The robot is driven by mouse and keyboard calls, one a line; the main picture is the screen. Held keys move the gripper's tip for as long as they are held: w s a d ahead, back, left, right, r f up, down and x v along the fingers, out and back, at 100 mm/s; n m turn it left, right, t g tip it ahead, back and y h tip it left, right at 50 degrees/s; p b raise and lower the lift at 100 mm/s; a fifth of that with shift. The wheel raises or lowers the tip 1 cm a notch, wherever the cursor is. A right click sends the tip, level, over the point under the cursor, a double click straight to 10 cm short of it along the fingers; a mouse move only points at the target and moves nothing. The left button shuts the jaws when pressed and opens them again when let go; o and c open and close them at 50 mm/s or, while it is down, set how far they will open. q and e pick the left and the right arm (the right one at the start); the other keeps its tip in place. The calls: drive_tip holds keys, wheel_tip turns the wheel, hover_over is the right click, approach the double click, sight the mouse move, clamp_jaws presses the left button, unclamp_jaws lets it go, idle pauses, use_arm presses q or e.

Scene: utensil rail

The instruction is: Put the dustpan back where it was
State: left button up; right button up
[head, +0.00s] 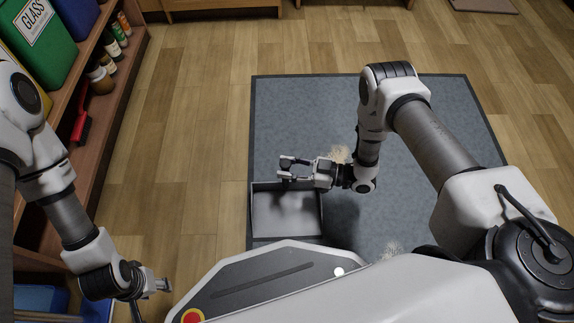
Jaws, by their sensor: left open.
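The dustpan (286,213) appears as a grey, shallow open pan on or just above the mat, left of centre in the head view. Its inside looks bare. My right gripper (284,169) is at the middle of the pan's far edge, fingers pointing left and a little apart. No handle shows clearly, and whether the fingers hold one is too small to tell. My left gripper (159,287) is open at the lower left, apart from the dustpan, with its lower part cut off by the picture edge.
A wooden shelf (110,95) at left holds bins, including a green one (35,40), jars, and a red brush-like object (82,119). Wooden floor (190,120) between shelf and mat is clear.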

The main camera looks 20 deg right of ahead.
drive_tip(key=shift+r, duration=0.25)
drive_tip(key=p+v, duration=0.5)
drive_tip(key=v, duration=0.6)
drive_tip(key=w+a+f+m+h, duration=0.1)
drive_tip(key=w+a+m+h, duration=0.2)
drive_tip(key=m+h, duration=0.25)
drive_tip(key=s+d+r+m+g+h, duration=0.2)
drive_tip(key=s+m+g+h, duration=0.1)
drive_tip(key=s, duration=0.6)
drive_tip(key=s+d+r+m+g+h, duration=0.2)
drive_tip(key=s+r+m+g+h, duration=0.1)
drive_tip(key=s+h, duration=0.4)
drive_tip(key=s+m+g, duration=0.1)
drive_tip(key=s+g, duration=0.1)
drive_tip(key=s, duration=0.1)
drive_tip(key=shift+s+d+r, duration=0.1)
drive_tip(key=shift+r, duration=0.1)
